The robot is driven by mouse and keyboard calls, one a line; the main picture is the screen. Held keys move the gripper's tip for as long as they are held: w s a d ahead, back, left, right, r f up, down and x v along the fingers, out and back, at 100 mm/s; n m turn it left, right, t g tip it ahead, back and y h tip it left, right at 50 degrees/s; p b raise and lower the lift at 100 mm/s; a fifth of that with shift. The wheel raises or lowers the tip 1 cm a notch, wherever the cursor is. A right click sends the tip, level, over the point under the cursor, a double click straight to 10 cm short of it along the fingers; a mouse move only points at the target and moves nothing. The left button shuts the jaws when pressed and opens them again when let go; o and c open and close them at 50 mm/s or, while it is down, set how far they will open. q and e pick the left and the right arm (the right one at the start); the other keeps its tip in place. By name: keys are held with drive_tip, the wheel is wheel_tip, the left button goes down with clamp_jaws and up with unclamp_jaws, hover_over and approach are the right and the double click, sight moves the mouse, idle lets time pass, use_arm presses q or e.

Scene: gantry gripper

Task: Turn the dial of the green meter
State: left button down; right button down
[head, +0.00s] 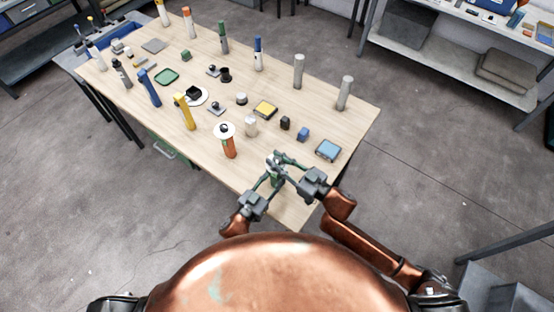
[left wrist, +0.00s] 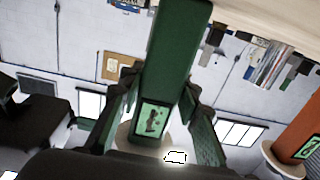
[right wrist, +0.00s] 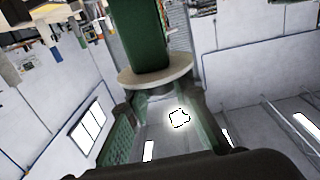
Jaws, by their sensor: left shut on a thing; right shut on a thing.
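The green meter is held between my two grippers above the near end of the table. In the left wrist view its green body (left wrist: 172,50) carries a small lit display (left wrist: 153,118), with a pale round disc partly hidden beyond. My left gripper (left wrist: 155,95) has its fingers on both sides of the body and is shut on it. In the right wrist view the green body (right wrist: 143,35) ends at the pale disc (right wrist: 155,77). My right gripper (right wrist: 160,103) is shut on the short grey dial (right wrist: 155,92) at the disc. In the head view the fingers hide most of the meter.
On the table (head: 325,107), a similar orange meter (head: 229,148) with a white disc stands left of my grippers. A blue box (head: 328,150), a small blue block (head: 303,134) and a yellow box (head: 265,110) lie beyond. Several upright cylinders line the far edge.

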drive_tip(key=m+t+h, duration=0.4)
drive_tip(key=h, duration=0.1)
drive_tip(key=shift+a+m+t+h, duration=0.1)
drive_tip(key=shift+m+t+h, duration=0.6)
drive_tip(key=shift+h, duration=0.1)
drive_tip(key=c, duration=1.7)
unclamp_jaws()
drive_tip(key=shift+o, duration=0.2)
drive_tip(key=v, duration=1.2)
